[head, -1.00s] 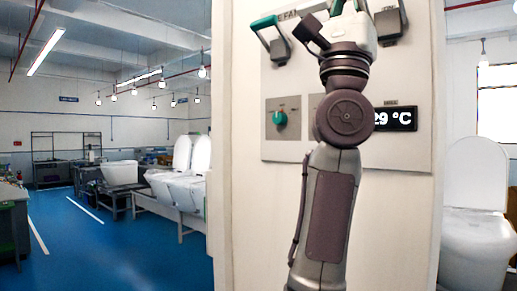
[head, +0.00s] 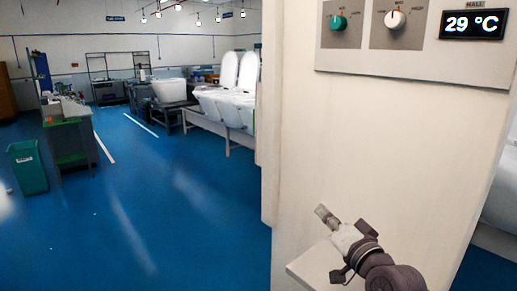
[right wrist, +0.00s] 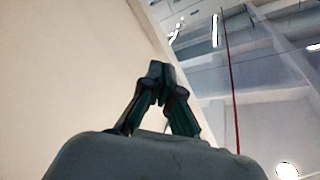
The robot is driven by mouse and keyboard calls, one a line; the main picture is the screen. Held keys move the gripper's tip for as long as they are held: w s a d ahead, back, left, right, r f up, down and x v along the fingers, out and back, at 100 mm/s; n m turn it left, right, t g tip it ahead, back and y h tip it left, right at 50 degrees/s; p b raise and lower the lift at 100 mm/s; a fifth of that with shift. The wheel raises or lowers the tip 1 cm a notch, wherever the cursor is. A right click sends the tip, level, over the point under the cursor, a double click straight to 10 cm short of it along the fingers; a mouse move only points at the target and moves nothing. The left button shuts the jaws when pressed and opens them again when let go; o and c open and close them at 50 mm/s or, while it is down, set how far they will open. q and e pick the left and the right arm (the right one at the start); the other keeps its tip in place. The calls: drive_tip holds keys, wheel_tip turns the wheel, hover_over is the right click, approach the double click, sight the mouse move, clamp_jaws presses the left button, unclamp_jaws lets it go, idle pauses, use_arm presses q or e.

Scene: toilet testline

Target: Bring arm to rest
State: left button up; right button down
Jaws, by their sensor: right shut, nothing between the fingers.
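My right arm (head: 375,265) shows at the bottom right of the head view, low in front of the cream panel cabinet (head: 390,140). My right gripper (head: 324,214) is at its end, pointing up and to the left, apart from the control panel. In the right wrist view the right gripper (right wrist: 160,72) has its dark green fingers meeting at the tips. It is shut and holds nothing. My left gripper is not in view.
The control panel has a green knob (head: 338,22), a white knob (head: 395,19) and a 29 °C display (head: 474,24). White toilets (head: 228,105) stand on a bench behind. A green bin (head: 27,167) stands at the left. Blue floor (head: 160,215) is open left of the cabinet.

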drive_tip(key=s+d+f+n+g+h, duration=0.15)
drive_tip(key=s+f+g, duration=0.25)
drive_tip(key=s+f, duration=0.5)
drive_tip(key=s+d+f+n+g+h, duration=0.1)
drive_tip(key=s+f+n+g+h, duration=0.3)
drive_tip(key=f, duration=0.9)
drive_tip(key=s+d+f+n+g, duration=0.1)
drive_tip(key=s+d+f+g, duration=0.3)
drive_tip(key=s, duration=0.7)
drive_tip(key=s+a+f+n+g, duration=0.1)
drive_tip(key=s+f+g, duration=0.1)
drive_tip(key=s+f, duration=0.6)
drive_tip(key=s+f+g, duration=0.1)
drive_tip(key=s+f, duration=0.1)
drive_tip(key=f, duration=1.1)
drive_tip(key=s+f, duration=0.3)
drive_tip(key=f, duration=1.1)
drive_tip(key=s+d+f+g, duration=0.1)
drive_tip(key=s+d+f, duration=0.2)
drive_tip(key=s+f, duration=1)
drive_tip(key=shift+s+d+f, duration=0.15)
drive_tip(key=shift+s+f, duration=0.25)
drive_tip(key=shift+s, duration=0.8)
drive_tip(key=shift+h, duration=0.25)
